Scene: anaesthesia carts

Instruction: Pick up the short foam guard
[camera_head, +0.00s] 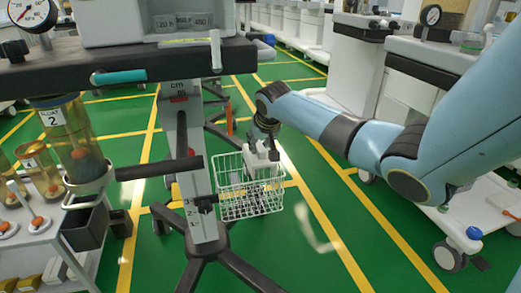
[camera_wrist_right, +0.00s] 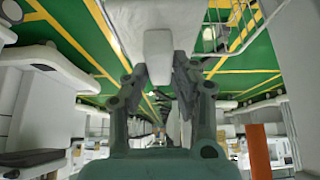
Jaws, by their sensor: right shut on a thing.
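My right gripper (camera_head: 267,132) points down above the white wire basket, and in the wrist view its two fingers (camera_wrist_right: 159,76) are closed on the sides of a pale block. This block, which looks like the short foam guard (camera_wrist_right: 158,45), is smooth and white-grey, and sticks out beyond the fingertips. In the head view the pale foam guard (camera_head: 260,158) shows under the gripper at the basket's back rim. I cannot tell whether it touches the basket. My left gripper is not in view.
The wire basket (camera_head: 238,213) hangs beside the cart's grey column (camera_head: 197,190), above its dark legs (camera_head: 245,272). An orange post (camera_head: 229,121) stands behind. A white cart (camera_head: 470,215) is at the right. Green floor between is clear.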

